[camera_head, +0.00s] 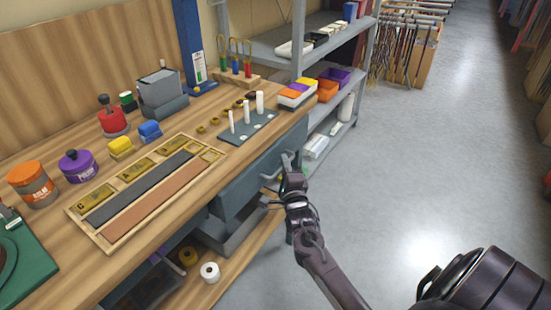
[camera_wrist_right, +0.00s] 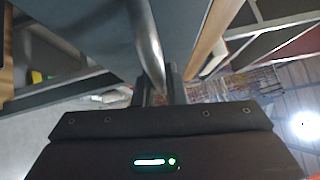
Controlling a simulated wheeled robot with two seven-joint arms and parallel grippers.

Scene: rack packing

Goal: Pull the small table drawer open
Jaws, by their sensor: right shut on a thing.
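The small table drawer (camera_head: 240,192) has a blue-grey front under the right part of the wooden workbench. A pale metal bar handle (camera_head: 270,176) runs along its front. My right gripper (camera_head: 287,164) reaches the handle's right end. In the right wrist view the curved handle (camera_wrist_right: 147,45) runs down between the fingers of my right gripper (camera_wrist_right: 162,82), which is shut on it. The grey drawer surface (camera_wrist_right: 85,28) fills the upper left there. I cannot tell if the drawer stands out from the bench. My left gripper is out of view.
The wooden workbench (camera_head: 185,222) carries a tray (camera_head: 105,240), jars, a peg plate (camera_head: 250,128) and tools. An open bin (camera_head: 235,235) sits below the drawer. A metal shelf (camera_head: 297,40) stands beyond the bench. The grey floor (camera_head: 430,150) to the right is clear.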

